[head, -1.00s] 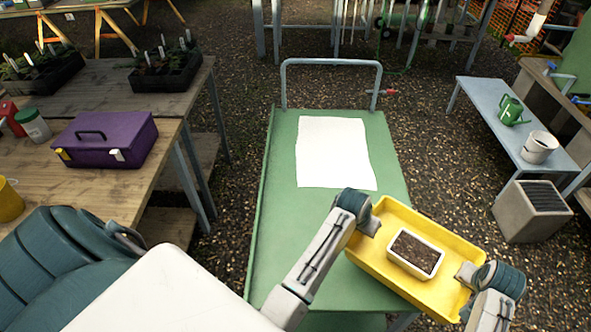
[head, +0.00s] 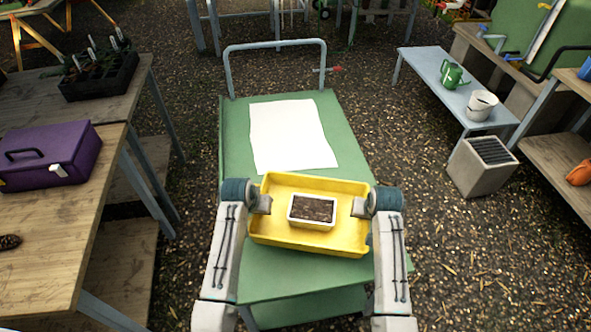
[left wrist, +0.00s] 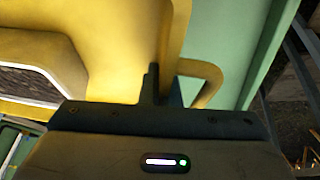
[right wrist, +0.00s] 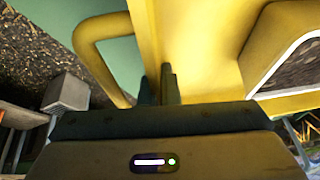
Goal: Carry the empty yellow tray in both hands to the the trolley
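The yellow tray (head: 345,240) is level over the near half of the green trolley (head: 275,278). It is not empty: a small white container of dark soil (head: 312,209) stands in its middle. My left gripper (head: 262,204) is shut on the tray's left end wall, and the wall and a handle loop show in the left wrist view (left wrist: 158,85). My right gripper (head: 360,207) is shut on the right end wall, also seen in the right wrist view (right wrist: 165,85). I cannot tell whether the tray touches the trolley top.
A white sheet (head: 290,138) lies on the trolley's far half, before the raised rail handle (head: 275,44). A wooden bench with a purple toolbox (head: 50,160) stands left. On the right are a low bench (head: 440,75) and a grey box (head: 482,168). Gravel floor lies between.

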